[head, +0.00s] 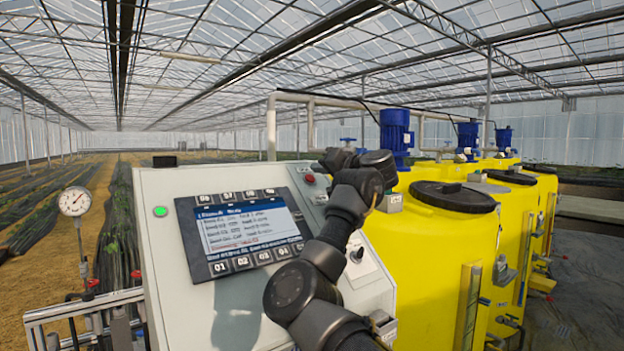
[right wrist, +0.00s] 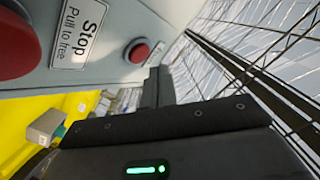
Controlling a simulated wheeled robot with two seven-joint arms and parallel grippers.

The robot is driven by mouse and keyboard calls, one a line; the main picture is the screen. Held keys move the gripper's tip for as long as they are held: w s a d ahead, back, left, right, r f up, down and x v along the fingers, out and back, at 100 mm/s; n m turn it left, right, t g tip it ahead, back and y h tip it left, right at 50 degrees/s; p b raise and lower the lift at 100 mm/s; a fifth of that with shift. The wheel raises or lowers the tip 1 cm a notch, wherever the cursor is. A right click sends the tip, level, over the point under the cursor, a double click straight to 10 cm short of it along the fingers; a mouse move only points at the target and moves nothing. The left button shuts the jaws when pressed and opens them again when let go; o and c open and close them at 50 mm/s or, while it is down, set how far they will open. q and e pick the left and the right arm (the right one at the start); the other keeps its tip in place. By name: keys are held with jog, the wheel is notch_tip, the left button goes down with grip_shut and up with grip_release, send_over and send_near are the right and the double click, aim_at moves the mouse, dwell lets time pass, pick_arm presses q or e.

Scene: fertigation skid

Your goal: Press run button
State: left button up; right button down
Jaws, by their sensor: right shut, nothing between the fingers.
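The pale grey control cabinet (head: 170,290) stands in front of me with a lit screen (head: 243,228) on its sloped face. A round green lit button or lamp (head: 160,211) sits left of the screen; no run label is readable. A small red button (head: 309,179) is at the upper right of the face. In the right wrist view a small red button (right wrist: 138,52) lies close beside the fingers. My right gripper (head: 324,163) is at the cabinet's upper right edge; its fingers (right wrist: 158,78) are shut and empty. I cannot tell whether they touch the cabinet. My left gripper is out of view.
A large red stop button (right wrist: 14,40) with a "Stop Pull to free" label (right wrist: 79,32) is near the right gripper. Yellow tanks (head: 425,255) with blue motors (head: 396,134) stand close on the right. A gauge (head: 74,201) and pipework are at the left.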

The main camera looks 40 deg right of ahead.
jog(key=shift+s+r, duration=1.4)
jog(key=shift+r, duration=0.1)
